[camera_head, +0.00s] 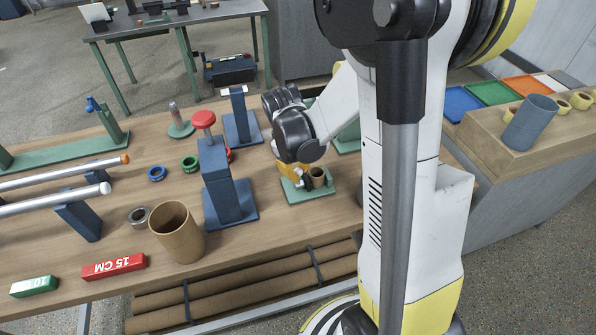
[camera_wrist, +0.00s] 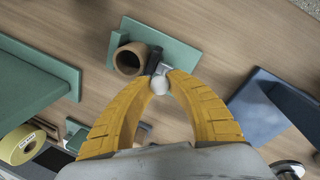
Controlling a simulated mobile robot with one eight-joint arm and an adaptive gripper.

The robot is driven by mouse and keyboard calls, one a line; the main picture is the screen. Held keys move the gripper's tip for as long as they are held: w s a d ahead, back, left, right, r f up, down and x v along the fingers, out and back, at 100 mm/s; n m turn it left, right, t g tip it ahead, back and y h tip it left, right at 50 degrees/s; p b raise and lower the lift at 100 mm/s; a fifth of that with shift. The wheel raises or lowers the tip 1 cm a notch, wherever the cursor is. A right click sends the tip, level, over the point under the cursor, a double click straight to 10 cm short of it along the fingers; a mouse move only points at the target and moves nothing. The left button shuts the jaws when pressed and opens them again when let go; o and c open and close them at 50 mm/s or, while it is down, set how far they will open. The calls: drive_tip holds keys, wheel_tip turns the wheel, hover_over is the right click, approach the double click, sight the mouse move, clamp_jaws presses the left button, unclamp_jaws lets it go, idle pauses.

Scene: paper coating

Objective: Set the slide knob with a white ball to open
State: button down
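The slide knob's white ball (camera_wrist: 159,86) shows in the wrist view, at the end of a short dark stem beside a brown tube (camera_wrist: 129,60) on a green plate (camera_wrist: 184,56). My gripper (camera_wrist: 160,80) has its two yellow fingertips on either side of the ball, seeming to touch it and to be shut on it. In the head view, my gripper (camera_head: 290,172) reaches down over the small green plate (camera_head: 318,194) with the brown tube (camera_head: 319,177) on it. There the white ball is hidden by my gripper.
A blue stand with a red knob (camera_head: 204,119) stands left of my gripper. Another blue stand (camera_head: 240,115) and a green block (camera_head: 348,137) stand behind. A large cardboard tube (camera_head: 176,232) and a red 15 CM block (camera_head: 113,266) are at the front left of the table.

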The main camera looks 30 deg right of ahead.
drive_tip(key=shift+w+a, duration=0.15)
drive_tip(key=shift+a, duration=0.35)
drive_tip(key=shift+w+a, duration=0.15)
drive_tip(key=shift+a, duration=0.35)
drive_tip(key=c, duration=1.2)
unclamp_jaws()
drive_tip(key=shift+c, duration=0.2)
drive_tip(key=shift+r, duration=0.1)
wheel_tip(320, 180, up, 12)
drive_tip(key=a, duration=0.2)
drive_tip(key=shift+s+f, duration=0.2)
drive_tip(key=shift+s, duration=0.15)
drive_tip(key=shift+a, duration=0.1)
